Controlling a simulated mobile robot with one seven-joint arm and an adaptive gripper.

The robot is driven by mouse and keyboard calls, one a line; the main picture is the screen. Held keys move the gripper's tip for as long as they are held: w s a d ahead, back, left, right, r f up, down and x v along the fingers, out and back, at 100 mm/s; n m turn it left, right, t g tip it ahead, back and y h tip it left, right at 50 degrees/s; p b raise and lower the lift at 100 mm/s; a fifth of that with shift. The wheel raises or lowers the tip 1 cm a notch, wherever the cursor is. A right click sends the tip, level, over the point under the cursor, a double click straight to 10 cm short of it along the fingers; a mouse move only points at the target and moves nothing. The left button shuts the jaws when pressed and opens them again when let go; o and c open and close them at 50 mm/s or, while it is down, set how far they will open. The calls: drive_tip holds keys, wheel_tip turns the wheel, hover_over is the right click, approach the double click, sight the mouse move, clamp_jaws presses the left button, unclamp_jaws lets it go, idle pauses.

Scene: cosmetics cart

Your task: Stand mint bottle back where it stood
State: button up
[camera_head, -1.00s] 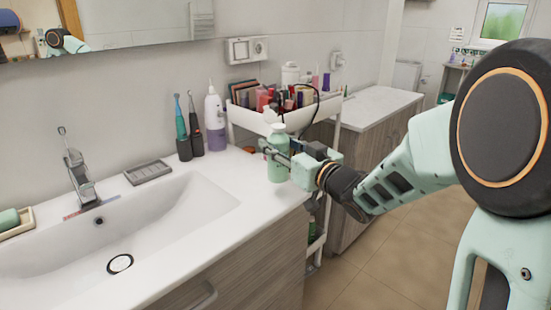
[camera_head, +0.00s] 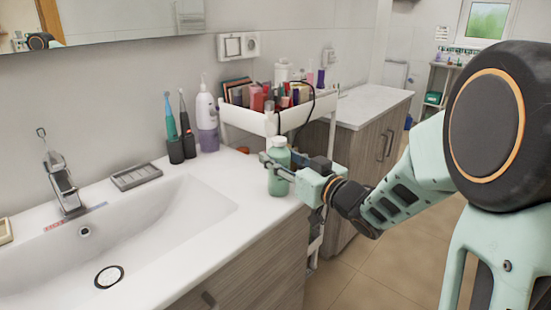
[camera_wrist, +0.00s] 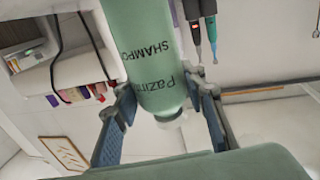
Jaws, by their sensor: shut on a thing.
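The mint bottle (camera_head: 279,181) is upright at the right end of the white sink counter, near its front edge. I cannot tell whether its base touches the counter. My gripper (camera_head: 277,167) reaches in from the right and is shut around the bottle's upper body. In the wrist view the bottle (camera_wrist: 146,50) appears upside down, with dark "SHAMPOO" lettering and a pale cap. The fingers of my gripper (camera_wrist: 163,115) stand on both sides of its cap end.
A white cart (camera_head: 262,122) full of cosmetics stands just behind the bottle. A white and purple pump bottle (camera_head: 207,125) and two electric toothbrushes (camera_head: 181,140) stand on the counter by the wall. The sink basin (camera_head: 150,235) lies left of the bottle.

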drive_tip(key=shift+d+f, duration=0.1)
drive_tip(key=shift+f, duration=0.1)
drive_tip(key=o, duration=1.2)
drive_tip(key=shift+c, duration=0.2)
drive_tip(key=shift+r, duration=0.15)
drive_tip(key=shift+r, duration=0.25)
drive_tip(key=p+v, duration=0.1)
drive_tip(key=v, duration=1.1)
drive_tip(key=shift+f, duration=0.2)
